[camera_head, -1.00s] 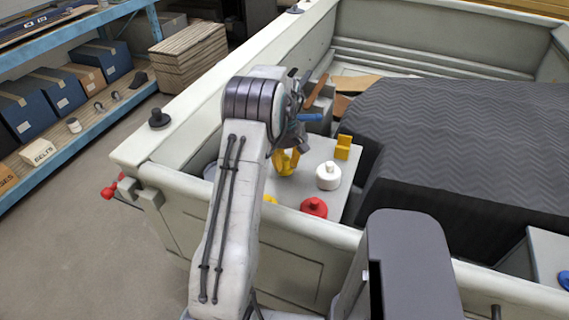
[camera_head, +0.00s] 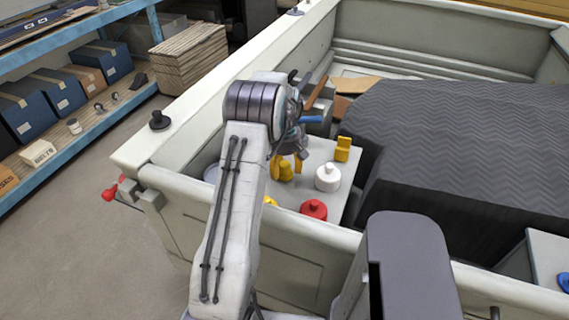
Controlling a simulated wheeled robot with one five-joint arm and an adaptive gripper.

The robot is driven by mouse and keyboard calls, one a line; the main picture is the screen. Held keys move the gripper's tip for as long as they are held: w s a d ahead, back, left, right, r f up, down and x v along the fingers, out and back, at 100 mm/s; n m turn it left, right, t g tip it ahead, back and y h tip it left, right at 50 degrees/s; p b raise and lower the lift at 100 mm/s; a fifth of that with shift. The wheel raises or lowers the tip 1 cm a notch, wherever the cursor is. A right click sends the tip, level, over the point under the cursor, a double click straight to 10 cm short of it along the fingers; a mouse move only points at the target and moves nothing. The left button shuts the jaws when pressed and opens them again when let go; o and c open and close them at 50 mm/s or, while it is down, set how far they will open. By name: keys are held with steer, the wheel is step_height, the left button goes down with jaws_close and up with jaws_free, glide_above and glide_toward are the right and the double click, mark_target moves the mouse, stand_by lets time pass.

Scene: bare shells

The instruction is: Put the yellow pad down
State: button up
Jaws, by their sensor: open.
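The yellow pad (camera_head: 286,173) stands on the light grey surface (camera_head: 330,205) inside the grey tub-like shell. It looks like a small rounded piece with a narrower top, partly covered by my gripper. My gripper (camera_head: 287,164) has yellow fingers and is open, one finger on each side of the pad's top. Whether the fingers touch it is too small to tell. The gripper's body and part of the surface are hidden behind my arm.
A white pad (camera_head: 327,178) stands right of the yellow pad, and a red pad (camera_head: 313,209) in front. A yellow block (camera_head: 343,149) stands behind. Another yellow piece (camera_head: 270,200) is partly hidden by my arm. A dark ribbed cover (camera_head: 460,150) fills the right side.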

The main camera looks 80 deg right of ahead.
mark_target(284, 164)
step_height(284, 164, up, 12)
steer(key=shift+a+b, duration=0.15)
steer(key=shift+b, duration=0.25)
steer(key=shift+w, duration=0.1)
stand_by(0.3)
steer(key=w+a+r+n+h, duration=0.1)
steer(key=w+a+r, duration=0.3)
steer(key=w, duration=0.5)
steer(key=w+a+r+n, duration=0.1)
steer(key=w+a+r, duration=0.2)
steer(key=w+a, duration=0.45)
steer(key=w+a+r+n+t, duration=0.1)
steer(key=w+a+r+t, duration=0.15)
steer(key=w+a, duration=0.9)
steer(key=s+a+n, duration=0.1)
steer(key=a+n, duration=0.1)
steer(key=a, duration=1.4)
steer(key=s+a+f+t, duration=0.1)
steer(key=s+a, duration=0.2)
steer(key=a, duration=0.3)
steer(key=s+a+f+n+t+y, duration=0.1)
steer(key=s+a+f, duration=0.1)
steer(key=s+a, duration=0.2)
steer(key=shift+a+f, duration=0.15)
steer(key=shift+a, duration=0.8)
